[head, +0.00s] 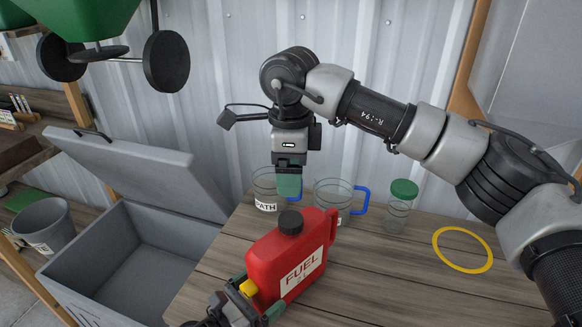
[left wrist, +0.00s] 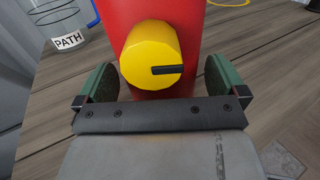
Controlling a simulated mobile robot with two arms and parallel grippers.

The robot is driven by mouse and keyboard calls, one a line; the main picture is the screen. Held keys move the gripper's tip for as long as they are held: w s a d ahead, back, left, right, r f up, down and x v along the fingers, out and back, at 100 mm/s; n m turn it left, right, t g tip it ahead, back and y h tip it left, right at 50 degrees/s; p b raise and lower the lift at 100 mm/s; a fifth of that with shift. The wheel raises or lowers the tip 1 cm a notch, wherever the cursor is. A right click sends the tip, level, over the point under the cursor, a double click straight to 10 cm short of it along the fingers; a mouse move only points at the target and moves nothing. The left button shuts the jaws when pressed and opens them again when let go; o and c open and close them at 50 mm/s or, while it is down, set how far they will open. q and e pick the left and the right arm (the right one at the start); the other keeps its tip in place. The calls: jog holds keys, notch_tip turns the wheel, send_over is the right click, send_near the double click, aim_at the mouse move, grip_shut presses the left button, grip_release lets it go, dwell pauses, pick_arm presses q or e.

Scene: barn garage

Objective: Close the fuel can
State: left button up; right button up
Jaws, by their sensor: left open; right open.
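The red fuel can (head: 292,255) stands upright on the wooden table, with a black cap (head: 290,222) on top and a FUEL label. A yellow knob (head: 249,288) sticks out of its side facing my left gripper. In the left wrist view the yellow knob (left wrist: 151,54) shows a black mark running from its middle to the right. My left gripper (head: 255,298) is open, its green fingers on either side of the knob, with gaps visible in the left wrist view. My right gripper (head: 288,182) is open and empty, pointing down above and behind the can.
Two clear jugs with blue handles, one labelled PATH (head: 266,207) and another (head: 330,212), stand behind the can. A green-lidded jar (head: 400,207) and a yellow ring (head: 436,236) are to the right. An open grey chest (head: 100,225) stands left of the table.

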pick_arm(q)
jog(key=b+v, duration=0.2)
jog(key=v, duration=0.7)
jog(key=shift+f, duration=0.1)
pick_arm(e)
notch_tip(320, 180, down, 3)
jog(key=shift+r, duration=0.2)
pick_arm(q)
jog(key=shift+s+a, duration=0.25)
jog(key=shift+s, duration=0.05)
